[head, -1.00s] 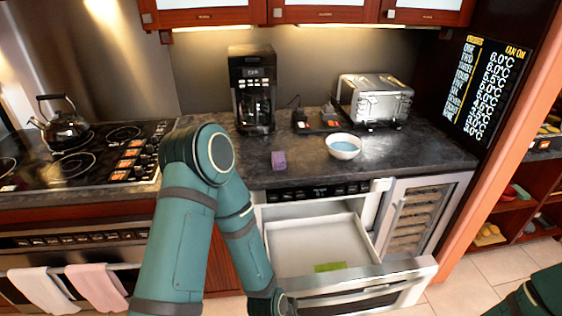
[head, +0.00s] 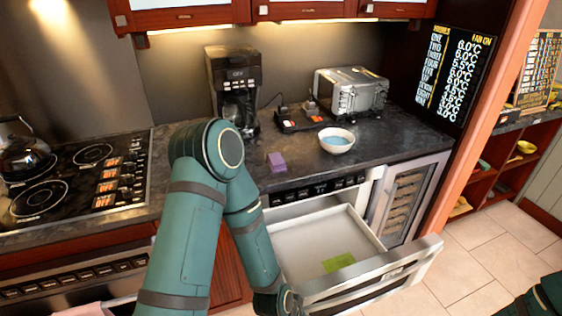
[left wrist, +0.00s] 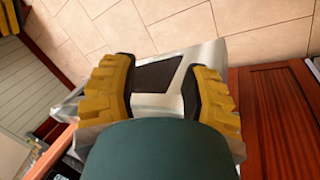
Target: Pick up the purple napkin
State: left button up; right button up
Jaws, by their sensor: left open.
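The purple napkin (head: 276,161) is a small purple block near the front edge of the dark countertop, above the open drawer. Nothing holds it. My left arm reaches down in front of the counter, so its gripper is well below the napkin and apart from it. In the left wrist view, the left gripper (left wrist: 157,72) has its two yellow-and-black fingers spread, with the metal drawer front (left wrist: 155,78) showing between and beyond them. The napkin does not show in that view. My right gripper is out of view; only a bit of the right arm shows.
The open drawer (head: 300,235) juts out, with a green item (head: 338,262) inside. The stove (head: 75,175) is at left.

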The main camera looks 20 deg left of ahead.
aim_at(276, 164)
jog(key=j+z, duration=0.4)
jog(key=j, duration=0.3)
jog(key=k+j+z, duration=0.1)
jog(key=j+z, duration=0.25)
jog(key=j, duration=0.3)
